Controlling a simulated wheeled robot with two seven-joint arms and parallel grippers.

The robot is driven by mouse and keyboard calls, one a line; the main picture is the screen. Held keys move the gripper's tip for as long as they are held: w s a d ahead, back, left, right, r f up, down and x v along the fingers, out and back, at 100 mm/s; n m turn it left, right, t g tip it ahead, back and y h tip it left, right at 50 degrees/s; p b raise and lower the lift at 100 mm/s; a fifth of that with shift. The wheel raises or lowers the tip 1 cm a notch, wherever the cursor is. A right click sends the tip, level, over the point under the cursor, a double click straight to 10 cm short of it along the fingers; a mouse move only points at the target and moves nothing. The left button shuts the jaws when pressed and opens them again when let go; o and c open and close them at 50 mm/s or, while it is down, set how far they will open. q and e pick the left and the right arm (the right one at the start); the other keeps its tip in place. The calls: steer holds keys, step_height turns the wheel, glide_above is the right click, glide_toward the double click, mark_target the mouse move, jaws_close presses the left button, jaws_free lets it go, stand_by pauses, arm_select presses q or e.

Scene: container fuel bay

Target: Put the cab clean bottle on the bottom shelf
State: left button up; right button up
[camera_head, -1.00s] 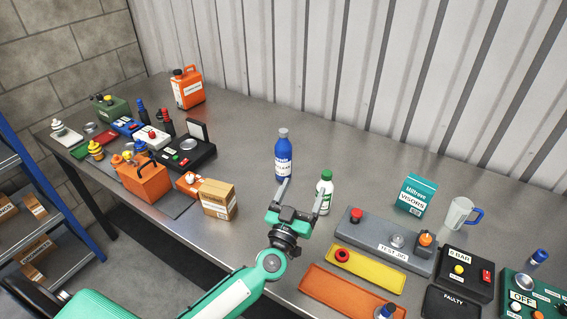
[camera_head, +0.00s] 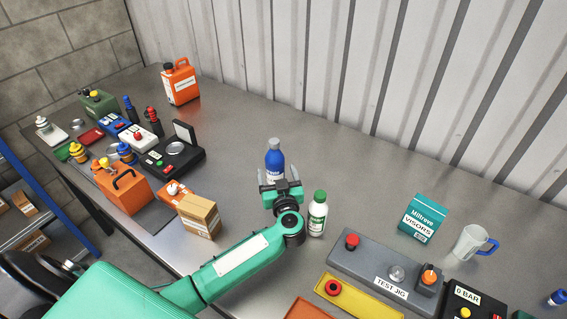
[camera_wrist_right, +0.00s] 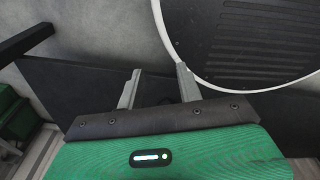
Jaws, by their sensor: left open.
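A blue bottle with a grey cap and white label (camera_head: 274,154) stands upright on the steel bench in the head view; its label is partly hidden and I cannot read it fully. My left gripper (camera_head: 279,176) is open in front of it, its fingers showing on either side of its lower part. I cannot tell whether they reach around it. A white bottle with a green cap (camera_head: 318,214) stands just right of my left wrist. My right gripper (camera_wrist_right: 158,82) is open and empty in the right wrist view. A blue-posted shelf rack (camera_head: 43,195) stands at the left, its lowest part out of view.
A grey test jig (camera_head: 375,262), a teal visors box (camera_head: 423,218) and a clear mug (camera_head: 469,243) are at the right. The bench behind the blue bottle is clear.

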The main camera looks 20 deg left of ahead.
arm_select(q)
steer(key=shift+w+a+f, duration=0.1)
steer(key=shift+w+f, duration=0.05)
steer(key=shift+w, duration=0.2)
steer(key=shift+w+a+b, duration=0.1)
steer(key=shift+w+b, duration=0.05)
steer(key=shift+b, duration=0.2)
steer(key=shift+w+a+r+b, duration=0.2)
steer(key=shift+w+a+b, duration=0.25)
steer(key=shift+b, duration=0.35)
steer(key=shift+w+a+f, duration=0.1)
steer(key=shift+w+a, duration=0.05)
steer(key=b+x, duration=0.4)
steer(key=b, duration=0.1)
steer(key=shift+w+f+b, duration=0.1)
steer(key=shift+f+b, duration=0.25)
steer(key=shift+f, duration=0.05)
steer(key=shift+w+a+r+b, duration=0.1)
steer(key=shift+w+r+b, duration=0.05)
steer(key=shift+w+b, duration=0.2)
steer(key=shift+r, duration=0.1)
jaws_close()
arm_select(e)
step_height(320, 180, down, 9)
steer(key=s, duration=0.1)
steer(key=shift+r, duration=0.2)
